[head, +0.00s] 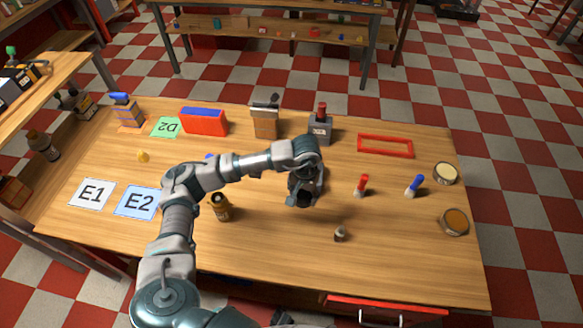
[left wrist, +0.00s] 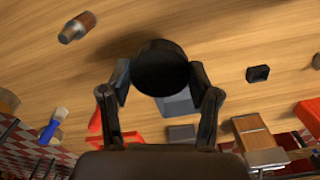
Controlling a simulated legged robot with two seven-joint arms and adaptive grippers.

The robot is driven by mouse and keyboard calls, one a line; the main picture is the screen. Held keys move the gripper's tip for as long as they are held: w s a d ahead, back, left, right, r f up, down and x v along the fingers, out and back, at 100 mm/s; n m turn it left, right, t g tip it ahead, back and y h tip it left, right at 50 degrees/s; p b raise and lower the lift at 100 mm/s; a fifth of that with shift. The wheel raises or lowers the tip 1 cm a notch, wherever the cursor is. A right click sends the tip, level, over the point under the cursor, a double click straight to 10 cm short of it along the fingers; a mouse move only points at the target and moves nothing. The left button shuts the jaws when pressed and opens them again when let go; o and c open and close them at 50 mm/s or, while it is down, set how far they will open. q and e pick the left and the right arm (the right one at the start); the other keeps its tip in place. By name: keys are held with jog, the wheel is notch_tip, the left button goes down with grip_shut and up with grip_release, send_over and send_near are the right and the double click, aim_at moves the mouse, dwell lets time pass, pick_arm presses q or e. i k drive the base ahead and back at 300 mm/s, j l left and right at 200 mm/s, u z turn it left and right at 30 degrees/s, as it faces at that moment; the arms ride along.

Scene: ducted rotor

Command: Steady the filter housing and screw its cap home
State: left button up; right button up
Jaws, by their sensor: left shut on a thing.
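My left gripper (head: 303,198) is over the middle of the table, shut on a dark round piece. In the left wrist view this piece (left wrist: 160,67) sits between the two fingers of the gripper (left wrist: 160,88) with its round black face showing. I cannot tell whether it is the filter housing or its cap. A grey block-like part (left wrist: 178,104) shows just behind it; whether they touch is unclear. My right gripper is not in view.
A brown jar (head: 221,208) stands left of the gripper. Red (head: 361,186) and blue (head: 414,186) handled tools and two round tins (head: 446,174) are at the right. A red frame (head: 385,146) and several boxes line the back. The front middle is clear.

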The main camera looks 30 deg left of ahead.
aim_at(223, 213)
jog(key=k+j, duration=0.25)
jog(key=j, duration=0.15)
jog(key=k+j, duration=0.25)
jog(key=j, duration=0.2)
jog(key=k+j, duration=0.25)
jog(key=j, duration=0.15)
jog(key=k+j, duration=0.25)
jog(key=j, duration=0.2)
